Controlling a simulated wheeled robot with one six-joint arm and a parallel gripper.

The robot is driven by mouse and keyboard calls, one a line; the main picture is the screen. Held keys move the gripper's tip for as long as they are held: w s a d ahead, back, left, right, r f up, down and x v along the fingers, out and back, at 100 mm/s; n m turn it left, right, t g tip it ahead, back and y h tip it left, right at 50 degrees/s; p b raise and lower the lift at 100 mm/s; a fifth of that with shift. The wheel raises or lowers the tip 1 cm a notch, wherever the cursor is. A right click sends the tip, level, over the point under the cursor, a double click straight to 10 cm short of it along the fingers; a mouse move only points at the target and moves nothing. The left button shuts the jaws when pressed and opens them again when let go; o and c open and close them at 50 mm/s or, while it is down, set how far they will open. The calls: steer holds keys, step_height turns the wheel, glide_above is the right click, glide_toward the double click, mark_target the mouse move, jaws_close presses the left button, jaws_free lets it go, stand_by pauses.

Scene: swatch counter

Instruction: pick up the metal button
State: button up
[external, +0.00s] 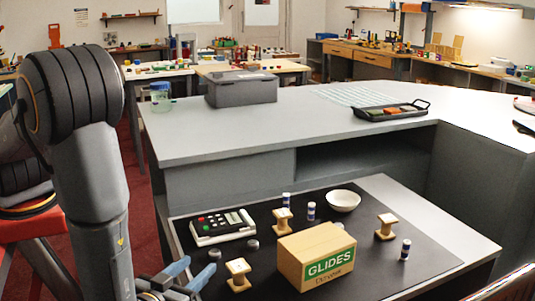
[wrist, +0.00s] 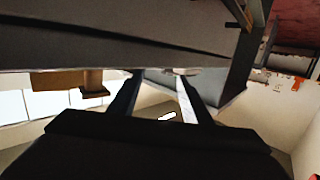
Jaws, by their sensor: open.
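Two small grey round pieces lie on the black mat (external: 340,209) in the external view. One (external: 253,245) is beside the calculator and the other (external: 215,255) is nearer my gripper; either could be the metal button, and I cannot tell which. My gripper (external: 189,274) is at the mat's near left edge, left of the wooden spool-like stand. Its two blue-grey fingers are apart with nothing between them. In the wrist view my gripper (wrist: 158,78) is also open, and no button can be made out there.
A cardboard box marked GLIDES (external: 316,258) stands at the mat's front. Around it are wooden spool-like stands (external: 238,275), small white-and-blue bottles (external: 311,211), a white bowl (external: 343,200) and a calculator (external: 222,225). The raised counter (external: 215,140) rises behind.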

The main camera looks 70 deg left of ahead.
mark_target(212, 254)
steer(key=shift+p+x, duration=0.65)
steer(key=shift+x, duration=2.85)
steer(key=shift+w+d+r, duration=0.15)
jaws_close()
